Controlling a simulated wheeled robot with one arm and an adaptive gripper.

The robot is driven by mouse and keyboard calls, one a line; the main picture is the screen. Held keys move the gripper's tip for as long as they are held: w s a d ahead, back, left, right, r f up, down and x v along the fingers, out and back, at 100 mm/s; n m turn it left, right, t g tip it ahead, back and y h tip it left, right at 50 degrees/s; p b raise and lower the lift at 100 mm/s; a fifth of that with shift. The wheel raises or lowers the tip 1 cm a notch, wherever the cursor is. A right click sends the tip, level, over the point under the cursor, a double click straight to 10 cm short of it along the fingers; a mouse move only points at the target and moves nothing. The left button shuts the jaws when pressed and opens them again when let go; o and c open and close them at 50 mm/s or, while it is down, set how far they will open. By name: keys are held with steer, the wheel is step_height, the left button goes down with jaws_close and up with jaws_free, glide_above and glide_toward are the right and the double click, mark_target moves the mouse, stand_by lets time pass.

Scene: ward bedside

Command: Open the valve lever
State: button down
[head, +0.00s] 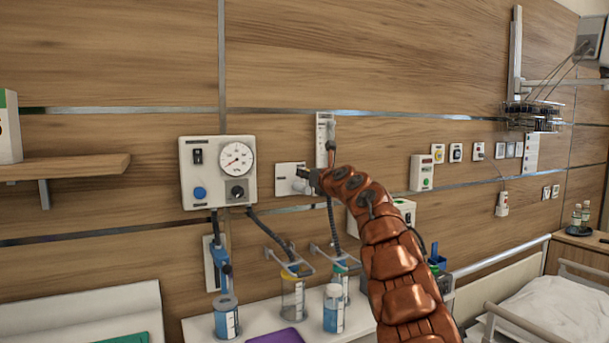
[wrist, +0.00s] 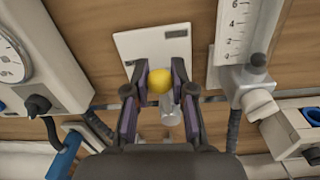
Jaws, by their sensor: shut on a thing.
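The valve is a white square plate (wrist: 128,45) on the wood wall, also in the head view (head: 284,183). Its lever (wrist: 160,82) has a round yellow knob, with a pale grey part just below it in the wrist view. My gripper (wrist: 161,72) is shut on the lever, one dark finger on each side of the yellow knob. In the head view my gripper (head: 308,177) is at the plate's right side and hides the knob. Part of the lever is hidden by my fingers.
A gauge box (head: 217,170) is fixed left of the plate. A flowmeter tube (wrist: 236,32) stands close on the right, with a hose below. A counter with bottles (head: 333,308) is underneath. A bed (head: 540,315) stands at the right.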

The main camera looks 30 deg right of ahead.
steer(key=shift+d+r+m, duration=0.1)
steer(key=shift+d+m, duration=0.15)
steer(key=shift+m, duration=0.35)
steer(key=c, duration=1)
jaws_free()
steer(key=shift+o, duration=0.2)
steer(key=shift+s, duration=0.15)
steer(key=s, duration=1.1)
steer(key=shift+s+a, duration=0.25)
steer(key=shift+s, duration=0.15)
